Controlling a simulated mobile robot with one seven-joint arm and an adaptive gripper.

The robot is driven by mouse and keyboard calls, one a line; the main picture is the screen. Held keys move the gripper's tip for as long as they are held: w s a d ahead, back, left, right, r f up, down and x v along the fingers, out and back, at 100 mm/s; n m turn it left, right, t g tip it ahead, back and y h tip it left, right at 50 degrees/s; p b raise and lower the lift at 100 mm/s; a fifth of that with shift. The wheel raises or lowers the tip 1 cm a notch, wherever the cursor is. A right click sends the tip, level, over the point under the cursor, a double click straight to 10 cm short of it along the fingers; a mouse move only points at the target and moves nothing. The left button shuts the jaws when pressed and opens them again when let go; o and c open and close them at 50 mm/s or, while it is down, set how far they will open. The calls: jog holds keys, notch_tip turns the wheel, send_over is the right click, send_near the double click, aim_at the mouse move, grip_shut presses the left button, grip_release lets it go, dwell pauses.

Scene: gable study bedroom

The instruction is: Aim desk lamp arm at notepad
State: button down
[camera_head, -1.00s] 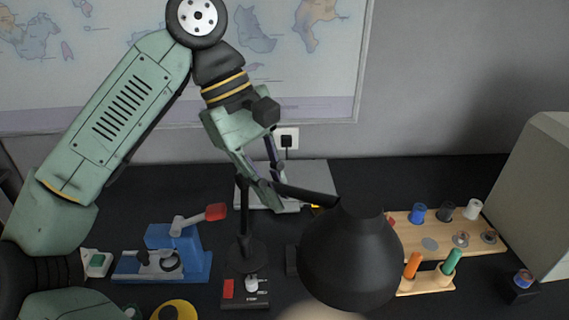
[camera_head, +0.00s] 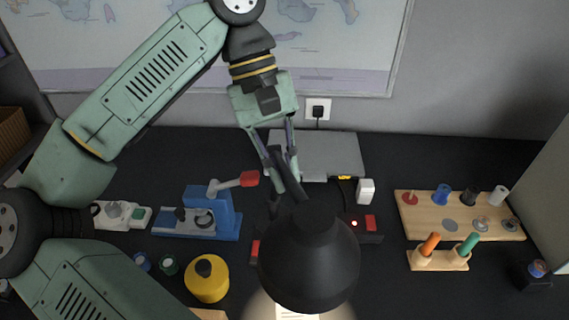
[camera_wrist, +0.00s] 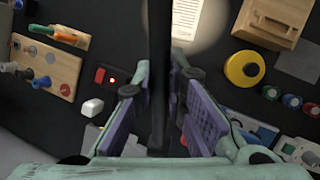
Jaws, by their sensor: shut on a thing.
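The black desk lamp has a large round head (camera_head: 308,262) at the front middle of the head view, with its arm (camera_head: 287,178) running back from it. My gripper (camera_head: 277,160) is shut on the lamp arm, which also shows as a dark vertical bar between my finger pads in the wrist view (camera_wrist: 160,75). A white page with printed lines, seemingly the notepad (camera_wrist: 186,15), lies in the bright light patch at the top of the wrist view. In the head view only a strip of the page (camera_head: 297,316) shows below the lamp head. The lamp base is mostly hidden.
A blue press-like device (camera_head: 208,215) and a yellow round thing (camera_head: 206,279) stand to the left. A wooden peg board (camera_head: 460,226) stands to the right. A grey flat box (camera_head: 335,153) lies behind. A red-lit power strip (camera_head: 368,237) lies beside the lamp head.

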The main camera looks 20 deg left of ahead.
jog(key=c, duration=1.6)
grip_release()
jog(key=v, duration=0.7)
jog(key=shift+r, duration=0.25)
jog(key=shift+a, duration=0.1)
